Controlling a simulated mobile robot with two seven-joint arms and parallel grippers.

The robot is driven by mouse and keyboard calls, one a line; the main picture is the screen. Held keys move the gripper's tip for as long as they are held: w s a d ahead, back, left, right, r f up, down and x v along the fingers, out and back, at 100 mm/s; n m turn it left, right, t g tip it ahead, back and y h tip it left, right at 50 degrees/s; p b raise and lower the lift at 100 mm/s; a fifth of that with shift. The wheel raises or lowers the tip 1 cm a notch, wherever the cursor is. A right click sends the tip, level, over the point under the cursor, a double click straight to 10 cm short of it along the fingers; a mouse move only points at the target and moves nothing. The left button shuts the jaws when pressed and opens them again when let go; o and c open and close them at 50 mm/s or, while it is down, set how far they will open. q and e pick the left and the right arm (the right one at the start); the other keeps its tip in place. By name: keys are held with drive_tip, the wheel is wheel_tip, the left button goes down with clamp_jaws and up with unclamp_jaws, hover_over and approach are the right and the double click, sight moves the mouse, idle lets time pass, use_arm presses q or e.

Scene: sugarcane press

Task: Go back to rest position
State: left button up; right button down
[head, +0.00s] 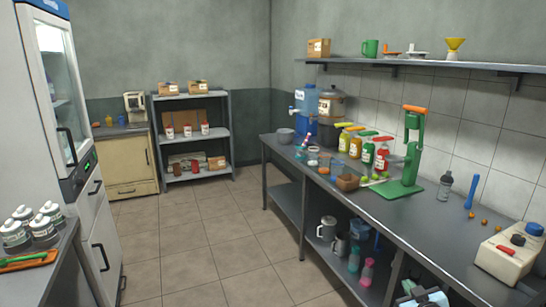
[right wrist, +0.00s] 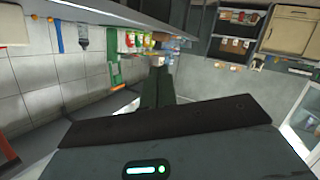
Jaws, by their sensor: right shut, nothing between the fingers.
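My right gripper (head: 425,297) shows only in part at the bottom edge of the head view, low in front of the counter. In the right wrist view its dark fingers (right wrist: 158,88) are together, with nothing seen between them. They are clear of the counter's objects. The right wrist view is turned upside down. The left gripper is in neither view. The green press (head: 410,155) with an orange handle stands upright on the grey counter (head: 440,225).
Bottles of coloured juice (head: 367,150) stand behind the press. A white machine (head: 508,252) sits at the counter's near right end. Jugs (head: 327,228) stand on the shelf below. A fridge (head: 60,110) and a side table with white jars (head: 42,228) are left. The middle floor is clear.

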drive_tip(key=s+a+f+g+y, duration=0.1)
drive_tip(key=s+a+f, duration=0.2)
drive_tip(key=s+f, duration=0.2)
drive_tip(key=s+a+f+g, duration=0.1)
drive_tip(key=s+a+f, duration=0.2)
drive_tip(key=s+f, duration=0.2)
drive_tip(key=s+a+f+g, duration=0.1)
drive_tip(key=s+a+f, duration=0.2)
drive_tip(key=s, duration=0.8)
drive_tip(key=s+a+f+g+y, duration=0.1)
drive_tip(key=s+a, duration=0.3)
drive_tip(key=s, duration=0.7)
drive_tip(key=s+a+f+m+g+y, duration=0.1)
drive_tip(key=s+a+f, duration=0.3)
drive_tip(key=s, duration=0.8)
drive_tip(key=shift+a+f+g, duration=0.25)
drive_tip(key=shift+f+g, duration=0.1)
drive_tip(key=shift+g, duration=0.25)
drive_tip(key=shift+s, duration=0.1)
